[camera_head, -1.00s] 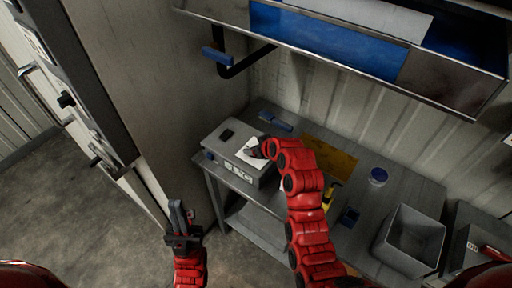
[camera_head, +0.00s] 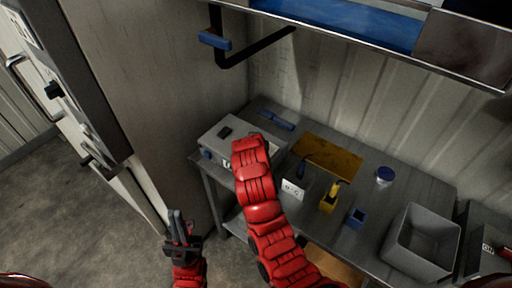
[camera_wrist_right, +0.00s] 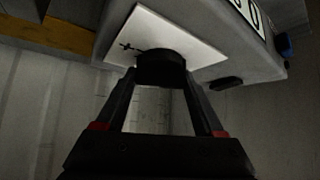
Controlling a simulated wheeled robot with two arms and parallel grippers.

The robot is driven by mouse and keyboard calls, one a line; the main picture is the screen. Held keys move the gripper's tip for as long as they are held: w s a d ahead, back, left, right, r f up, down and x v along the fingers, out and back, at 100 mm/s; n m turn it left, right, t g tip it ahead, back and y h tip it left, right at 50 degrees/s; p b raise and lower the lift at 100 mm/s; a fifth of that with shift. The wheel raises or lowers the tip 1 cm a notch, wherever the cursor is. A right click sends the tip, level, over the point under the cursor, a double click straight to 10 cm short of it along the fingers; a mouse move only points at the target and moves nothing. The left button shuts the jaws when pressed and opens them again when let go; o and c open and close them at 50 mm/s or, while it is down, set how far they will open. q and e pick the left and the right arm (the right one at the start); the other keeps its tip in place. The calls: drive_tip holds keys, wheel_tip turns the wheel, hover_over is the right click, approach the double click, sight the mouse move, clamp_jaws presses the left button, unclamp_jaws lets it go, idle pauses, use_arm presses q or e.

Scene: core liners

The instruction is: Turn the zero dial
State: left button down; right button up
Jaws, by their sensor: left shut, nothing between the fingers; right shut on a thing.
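The grey instrument box (camera_head: 213,137) stands at the left end of the bench. In the right wrist view its white plate (camera_wrist_right: 190,28) carries a black mark and a round black dial (camera_wrist_right: 160,66). My right gripper (camera_wrist_right: 161,78) is shut on the dial, one finger on each side. In the head view my red right arm hides this gripper, the dial and most of the plate. Part of a display with digits (camera_wrist_right: 248,10) shows on the box. My left gripper (camera_head: 178,222) is shut and empty, low in front of the cabinet and away from the box.
The bench holds a marked white block (camera_head: 293,188), a yellow holder (camera_head: 328,203), a small blue box (camera_head: 356,217), a blue-lidded jar (camera_head: 384,177) and a grey bin (camera_head: 425,238). A shelf (camera_head: 350,28) overhangs the back; a tall cabinet (camera_head: 185,100) stands left.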

idle(0.4)
drive_tip(key=o, duration=1.4)
drive_tip(key=shift+s, duration=0.1)
drive_tip(key=b+v, duration=0.2)
drive_tip(key=v, duration=0.5)
drive_tip(key=shift+a+r, duration=0.1)
drive_tip(key=shift+a, duration=0.05)
drive_tip(key=p+v, duration=0.4)
drive_tip(key=v, duration=0.6)
